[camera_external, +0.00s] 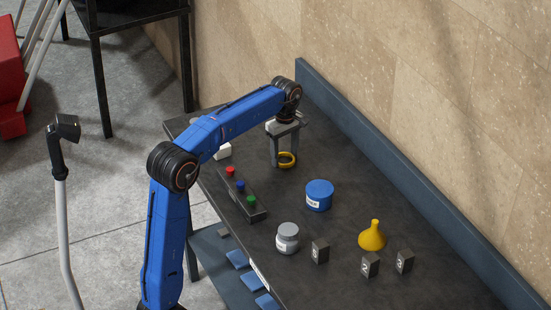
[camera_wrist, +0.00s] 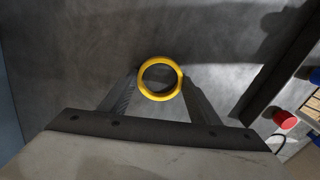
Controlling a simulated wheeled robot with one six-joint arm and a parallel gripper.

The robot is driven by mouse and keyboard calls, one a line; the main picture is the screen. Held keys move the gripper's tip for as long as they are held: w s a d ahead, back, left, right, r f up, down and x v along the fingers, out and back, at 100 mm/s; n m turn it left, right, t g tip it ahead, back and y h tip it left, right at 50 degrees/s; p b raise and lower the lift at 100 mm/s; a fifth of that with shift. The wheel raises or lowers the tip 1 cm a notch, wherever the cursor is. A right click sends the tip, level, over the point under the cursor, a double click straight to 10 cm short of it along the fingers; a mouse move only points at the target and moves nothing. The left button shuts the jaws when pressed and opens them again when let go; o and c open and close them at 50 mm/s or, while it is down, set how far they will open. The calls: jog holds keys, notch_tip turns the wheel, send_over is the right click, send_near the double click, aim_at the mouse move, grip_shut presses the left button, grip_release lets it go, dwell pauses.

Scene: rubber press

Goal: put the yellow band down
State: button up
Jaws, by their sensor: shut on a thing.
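The yellow band (camera_external: 287,160) is a ring held between the fingertips of my gripper (camera_external: 284,160), over the far left part of the dark table (camera_external: 330,220). In the wrist view the band (camera_wrist: 160,78) appears as a full circle, with a finger of my gripper (camera_wrist: 160,84) on its left and right sides. My gripper is shut on the band. I cannot tell whether the band touches the table or hangs just above it.
A button box (camera_external: 242,194) with red, blue and green buttons is nearby. A blue tub (camera_external: 319,195), a grey-lidded jar (camera_external: 287,238), a yellow funnel (camera_external: 372,236) and numbered blocks (camera_external: 371,265) stand nearer the front. A wall ledge (camera_external: 400,180) runs along the right. The table around the band is clear.

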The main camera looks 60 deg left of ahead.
jog(key=o, duration=1)
notch_tip(320, 180, up, 12)
jog(key=shift+r, duration=0.15)
